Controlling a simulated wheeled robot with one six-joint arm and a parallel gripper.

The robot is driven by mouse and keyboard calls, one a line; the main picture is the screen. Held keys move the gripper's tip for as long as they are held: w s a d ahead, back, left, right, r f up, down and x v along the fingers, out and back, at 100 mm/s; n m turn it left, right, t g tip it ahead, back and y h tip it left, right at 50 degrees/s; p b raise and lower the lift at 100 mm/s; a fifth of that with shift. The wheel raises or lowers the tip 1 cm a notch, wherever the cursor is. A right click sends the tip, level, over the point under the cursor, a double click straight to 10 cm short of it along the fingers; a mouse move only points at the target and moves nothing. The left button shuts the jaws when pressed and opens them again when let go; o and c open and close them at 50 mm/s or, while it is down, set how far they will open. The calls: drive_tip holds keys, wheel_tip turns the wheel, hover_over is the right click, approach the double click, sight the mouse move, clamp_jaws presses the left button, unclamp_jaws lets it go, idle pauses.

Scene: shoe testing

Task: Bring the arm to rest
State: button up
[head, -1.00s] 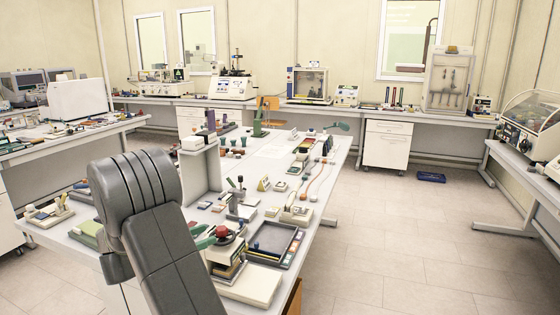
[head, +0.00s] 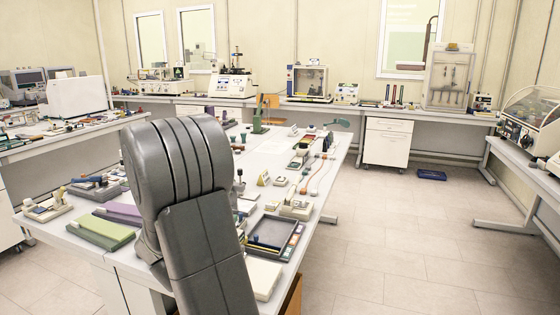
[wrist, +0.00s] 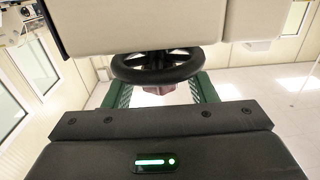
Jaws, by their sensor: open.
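My grey arm (head: 194,195) rises in the head view in front of the central workbench (head: 75,243) and covers part of it. My gripper is hidden in the head view. In the wrist view my gripper (wrist: 160,93) shows two green fingers set well apart. A small reddish-brown thing shows in the gap between them, partly covered by the dark gripper body. I cannot tell how far it is from the fingers.
A black wheel-like part (wrist: 156,66) and pale blocks are close in the wrist view. The workbench holds a green pad (head: 100,232), a dark tray (head: 272,238) and several small items. Open floor (head: 400,240) lies to the right.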

drive_tip(key=n+y+b, duration=0.2)
drive_tip(key=y, duration=0.1)
drive_tip(key=n+y+b, duration=0.2)
drive_tip(key=y, duration=0.1)
drive_tip(key=shift+f+t+y, duration=0.15)
drive_tip(key=shift+t+y, duration=0.25)
drive_tip(key=shift+n+y+b, duration=0.65)
drive_tip(key=shift+n+y, duration=0.35)
drive_tip(key=shift+y, duration=0.3)
drive_tip(key=shift+g+y, duration=0.3)
drive_tip(key=shift+r+n+g+y, duration=0.2)
drive_tip(key=shift+n+g+y, duration=0.2)
drive_tip(key=shift+n+y, duration=0.7)
drive_tip(key=shift+n+g+y+p, duration=0.5)
drive_tip(key=shift+n+y+p, duration=0.2)
drive_tip(key=shift+y, duration=0.5)
